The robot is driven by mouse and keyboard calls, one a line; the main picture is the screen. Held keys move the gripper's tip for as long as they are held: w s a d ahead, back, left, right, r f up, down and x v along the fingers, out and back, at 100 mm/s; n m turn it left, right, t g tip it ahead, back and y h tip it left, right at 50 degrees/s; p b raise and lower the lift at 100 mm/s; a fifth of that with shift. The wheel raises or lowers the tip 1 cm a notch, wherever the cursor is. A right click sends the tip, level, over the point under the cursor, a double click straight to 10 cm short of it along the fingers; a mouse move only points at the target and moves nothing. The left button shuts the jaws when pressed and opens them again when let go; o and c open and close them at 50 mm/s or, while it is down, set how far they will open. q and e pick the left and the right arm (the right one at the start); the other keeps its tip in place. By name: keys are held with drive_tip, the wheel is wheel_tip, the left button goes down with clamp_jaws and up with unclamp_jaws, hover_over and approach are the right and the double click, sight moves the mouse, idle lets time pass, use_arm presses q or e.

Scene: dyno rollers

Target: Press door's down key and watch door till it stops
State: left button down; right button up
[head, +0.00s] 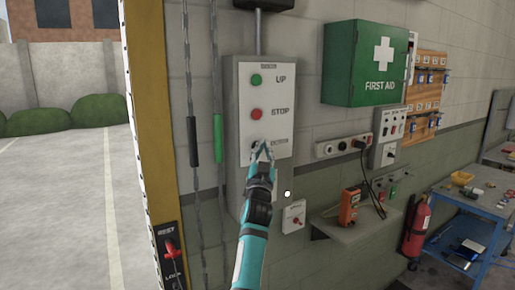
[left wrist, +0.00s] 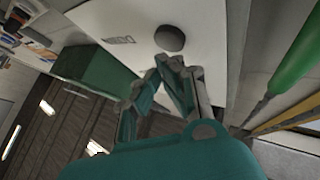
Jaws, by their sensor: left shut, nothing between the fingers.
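The door control box (head: 231,150) is a grey box on the wall with a white plate. It bears a green UP key (head: 256,79), a red STOP key (head: 256,114) and a dark down key (head: 255,145) at the bottom, its label partly hidden. My left gripper (head: 264,147) is shut and empty, its tips at the down key in the head view. In the left wrist view the dark down key (left wrist: 169,39) shows just beyond the fingertips; I cannot tell whether they touch. The doorway is open at the left, with only the yellow door frame (head: 148,110) showing. My right gripper is not in view.
Two hanging chains with a black grip (head: 192,142) and a green grip (head: 218,138) run left of the box. A REST/LOCK lever (head: 170,247) is at lower left. A green first aid box (head: 364,63), a shelf (head: 348,226) and a blue cart (head: 470,215) are at right.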

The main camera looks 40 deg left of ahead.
use_arm(q)
drive_tip(key=shift+a, duration=0.15)
idle(0.3)
drive_tip(key=shift+w+a, duration=0.15)
drive_tip(key=shift+a, duration=0.1)
